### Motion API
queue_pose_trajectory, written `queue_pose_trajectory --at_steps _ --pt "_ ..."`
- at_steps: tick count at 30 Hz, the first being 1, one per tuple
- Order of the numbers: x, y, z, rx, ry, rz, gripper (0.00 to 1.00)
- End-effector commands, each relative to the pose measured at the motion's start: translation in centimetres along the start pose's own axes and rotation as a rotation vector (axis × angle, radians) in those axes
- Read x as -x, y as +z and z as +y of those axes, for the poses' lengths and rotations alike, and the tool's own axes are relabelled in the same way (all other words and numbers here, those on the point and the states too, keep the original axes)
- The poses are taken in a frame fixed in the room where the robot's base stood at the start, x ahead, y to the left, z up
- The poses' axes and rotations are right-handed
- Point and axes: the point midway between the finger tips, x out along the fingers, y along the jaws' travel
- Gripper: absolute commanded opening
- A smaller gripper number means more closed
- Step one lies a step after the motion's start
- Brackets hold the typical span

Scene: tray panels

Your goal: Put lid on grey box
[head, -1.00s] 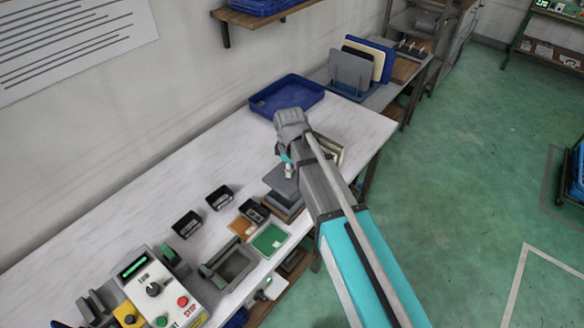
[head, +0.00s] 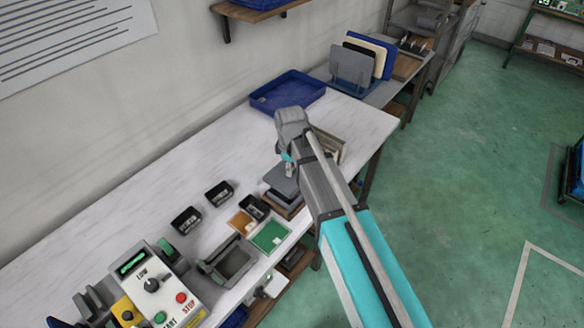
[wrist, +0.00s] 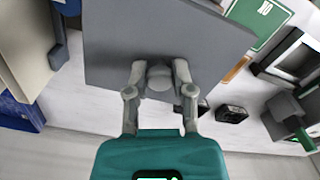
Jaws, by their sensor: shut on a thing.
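The lid is a flat grey plate (wrist: 110,45) with a round knob, and it fills the upper middle of the wrist view. My gripper (wrist: 159,78) is shut on the knob, one finger on each side. In the head view the lid (head: 281,183) shows below my wrist, near the front edge of the bench, above a brown wooden piece (head: 287,209). My arm covers part of it. I cannot make out a grey box for certain. The lid and my arm hide what lies directly beneath, so I cannot tell whether the lid touches anything.
A blue tray (head: 287,92) stands at the back of the bench, with a cream box (head: 328,147) partly behind my arm. Small black bins (head: 186,221), a green panel (head: 269,237) and a control box (head: 152,287) stand nearer. The bench's left middle is clear.

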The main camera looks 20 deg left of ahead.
Motion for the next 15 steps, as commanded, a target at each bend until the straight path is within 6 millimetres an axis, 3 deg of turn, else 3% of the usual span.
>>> queue_pose_trajectory --at_steps 15 --pt "-3.2 0.1 0.0 -0.001 0.000 0.000 0.00"
